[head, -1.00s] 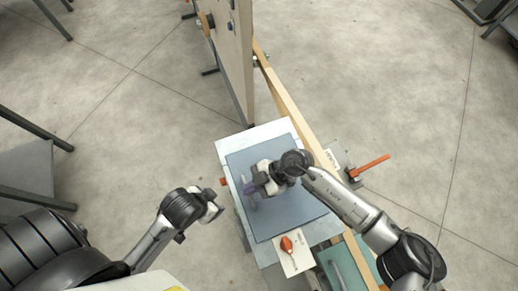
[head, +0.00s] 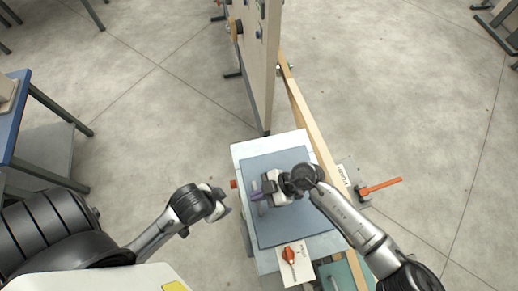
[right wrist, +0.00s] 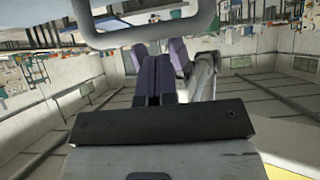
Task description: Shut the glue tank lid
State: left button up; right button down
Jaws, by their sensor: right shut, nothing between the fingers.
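The glue tank (head: 243,149) is a pale box with a flat blue-grey square panel on top, which looks like its lid (head: 265,225). The panel lies level over the box; I cannot tell whether it is fully seated. My right gripper (head: 257,194) is over the panel's left middle, shut and empty; touching or just above, I cannot tell. Its purple fingers are together in the right wrist view (right wrist: 155,82). My left gripper (head: 222,203) hangs left of the tank, apart from it; its finger gap is unclear.
An orange-red handle (head: 380,187) sticks out right of the tank. A white plate with an orange knob (head: 289,255) is at the front. A tall beige panel (head: 262,65) and wooden rail (head: 305,115) stand behind. A blue table (head: 15,115) is at left.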

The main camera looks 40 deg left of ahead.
notch_tip(320, 180, up, 4)
jog(key=shift+a+f+p, duration=0.1)
jog(key=shift+a+p, duration=0.05)
jog(key=shift+p, duration=0.9)
pick_arm(q)
jog(key=shift+f+b, duration=0.2)
jog(key=shift+b, duration=1.6)
pick_arm(e)
jog(key=w+d+r, duration=0.3)
jog(key=w+r, duration=0.1)
jog(key=r, duration=0.3)
jog(key=shift+w+r, duration=0.25)
jog(key=shift+r, duration=0.1)
jog(key=shift+d, duration=0.1)
